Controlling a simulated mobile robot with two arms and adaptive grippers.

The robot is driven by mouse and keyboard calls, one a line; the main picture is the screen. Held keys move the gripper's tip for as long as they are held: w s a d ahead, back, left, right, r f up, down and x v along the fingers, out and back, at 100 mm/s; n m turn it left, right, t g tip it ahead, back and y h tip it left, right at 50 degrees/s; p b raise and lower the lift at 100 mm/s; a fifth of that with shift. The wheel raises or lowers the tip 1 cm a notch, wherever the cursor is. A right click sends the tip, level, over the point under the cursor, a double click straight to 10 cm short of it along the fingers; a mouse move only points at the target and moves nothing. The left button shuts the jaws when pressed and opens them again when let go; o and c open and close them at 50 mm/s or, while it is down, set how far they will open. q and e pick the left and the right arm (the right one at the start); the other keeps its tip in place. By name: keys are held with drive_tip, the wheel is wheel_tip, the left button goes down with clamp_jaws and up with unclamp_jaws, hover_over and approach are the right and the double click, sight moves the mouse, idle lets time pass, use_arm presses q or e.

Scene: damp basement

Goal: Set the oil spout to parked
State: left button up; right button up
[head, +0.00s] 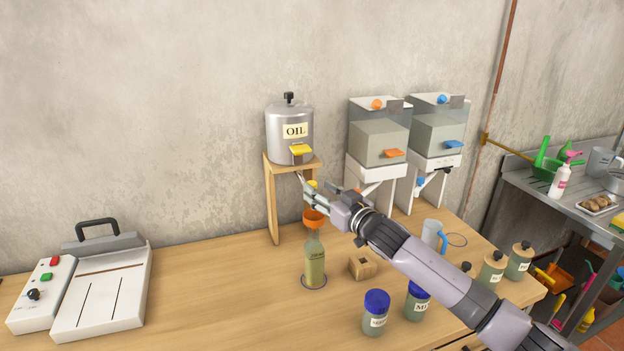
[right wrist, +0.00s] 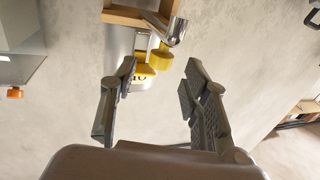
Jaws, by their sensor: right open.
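The metal oil can (head: 290,132), labelled OIL, stands on a wooden stand (head: 271,200) against the wall. A yellow tap (head: 301,150) is on its front. In the right wrist view the can appears upside down, with the metal spout tube (right wrist: 178,32) and a yellow knob (right wrist: 162,57) near the yellow tap (right wrist: 145,69). My right gripper (head: 316,194) is open just below and in front of the can; in the wrist view its fingertips (right wrist: 161,72) lie either side of the yellow knob, with no clear contact. An orange funnel (head: 313,218) sits in the oil bottle (head: 314,265). My left gripper is out of view.
Two clear dispensers (head: 378,132) (head: 437,127) stand right of the can. Blue-lidded jars (head: 376,315), a wooden block (head: 362,268) and a mug (head: 432,235) are on the bench near my right arm. A white heat sealer (head: 100,290) is at left. The bench between is clear.

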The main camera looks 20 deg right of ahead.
sight(315, 186)
drive_tip(key=shift+p+x, duration=0.4)
drive_tip(key=shift+x, duration=1.85)
drive_tip(key=shift+c, duration=0.2)
clamp_jaws()
